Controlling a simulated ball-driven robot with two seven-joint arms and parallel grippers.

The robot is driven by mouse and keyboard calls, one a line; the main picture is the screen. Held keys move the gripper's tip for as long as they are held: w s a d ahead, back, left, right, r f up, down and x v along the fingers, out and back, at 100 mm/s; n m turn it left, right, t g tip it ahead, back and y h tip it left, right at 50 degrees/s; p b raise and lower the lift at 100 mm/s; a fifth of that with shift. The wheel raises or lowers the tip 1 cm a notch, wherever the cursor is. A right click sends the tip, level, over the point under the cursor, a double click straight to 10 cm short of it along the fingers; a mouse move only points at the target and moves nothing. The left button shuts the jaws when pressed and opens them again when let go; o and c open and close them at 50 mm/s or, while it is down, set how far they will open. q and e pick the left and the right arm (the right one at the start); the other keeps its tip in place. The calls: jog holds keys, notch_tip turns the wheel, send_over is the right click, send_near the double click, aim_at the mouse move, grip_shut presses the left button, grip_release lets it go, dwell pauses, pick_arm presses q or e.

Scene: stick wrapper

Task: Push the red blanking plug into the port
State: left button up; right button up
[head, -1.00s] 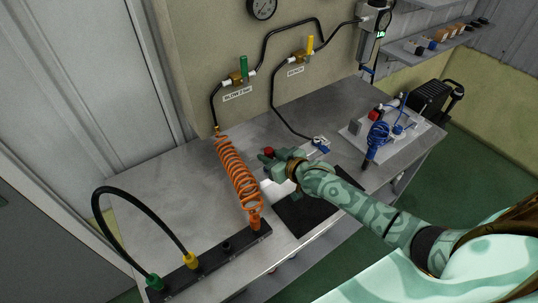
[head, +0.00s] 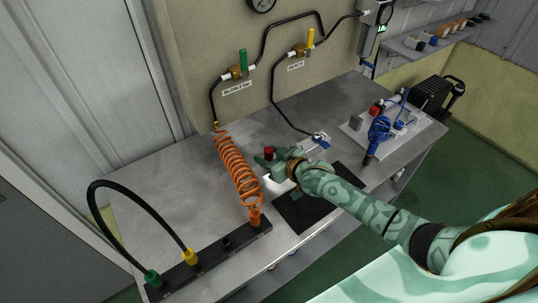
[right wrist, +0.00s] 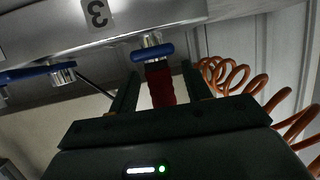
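The red blanking plug (head: 269,153) shows above the fingers of my right gripper (head: 265,161) in the head view. In the right wrist view the ribbed red plug (right wrist: 160,85) lies between the two dark fingers of the gripper (right wrist: 161,84), with a narrow gap visible on each side, so the gripper looks open around it. The plug's far end meets the blue collar of a port (right wrist: 152,51) on a silver block (right wrist: 115,27) marked 3; how deep it sits cannot be told. My left gripper is not in view.
The orange coiled hose (head: 238,170) stands just left of my right gripper. A black bar (head: 210,258) with a looped black hose is at the front left. A black mat (head: 300,212) lies below my arm. A board with blue tubing (head: 380,130) stands right.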

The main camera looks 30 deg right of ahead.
jog(key=p+v, duration=0.4)
jog(key=v, duration=1.2)
jog(key=shift+s+r, duration=0.1)
